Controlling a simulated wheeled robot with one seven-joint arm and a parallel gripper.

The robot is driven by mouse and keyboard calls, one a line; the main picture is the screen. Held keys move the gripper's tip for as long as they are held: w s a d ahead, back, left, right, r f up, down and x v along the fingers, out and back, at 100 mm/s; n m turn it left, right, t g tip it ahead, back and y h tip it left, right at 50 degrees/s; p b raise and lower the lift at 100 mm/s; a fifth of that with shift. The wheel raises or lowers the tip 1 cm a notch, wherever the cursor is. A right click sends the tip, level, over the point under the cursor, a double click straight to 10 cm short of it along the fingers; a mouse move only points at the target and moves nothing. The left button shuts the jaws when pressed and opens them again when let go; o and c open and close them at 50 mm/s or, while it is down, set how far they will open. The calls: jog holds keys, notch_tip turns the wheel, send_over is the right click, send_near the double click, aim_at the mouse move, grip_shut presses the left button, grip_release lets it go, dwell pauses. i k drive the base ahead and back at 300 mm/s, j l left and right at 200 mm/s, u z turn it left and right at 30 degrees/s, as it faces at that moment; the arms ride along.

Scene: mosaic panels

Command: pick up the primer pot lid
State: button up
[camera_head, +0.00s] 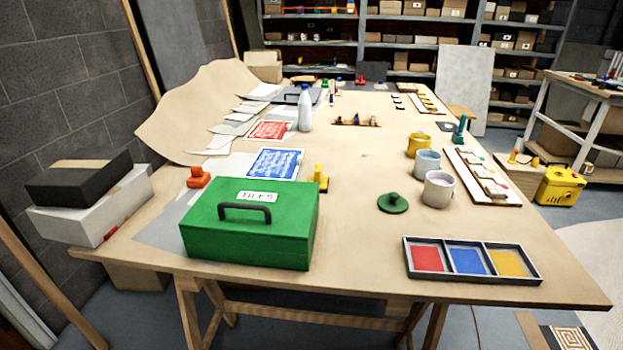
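A round green lid with a small knob on top (393,202) lies flat on the wooden table (350,220), right of the green box; it looks like the primer pot lid. Two open pale pots stand just right of it: a nearer one (438,190) and a farther one (427,163) with bluish contents. The lid is apart from both pots and nothing covers it. My gripper and arm do not show in this view.
A green "TILES" box with a dark handle (290,232) stands left of the lid. A three-part tray (408,258) with red, blue and yellow lies in front to the right. A yellow pot (418,145) and a sample board (515,200) stand near the pots. Table around the lid's front is clear.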

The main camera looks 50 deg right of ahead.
aim_at(391, 202)
jog(key=z, duration=1.6)
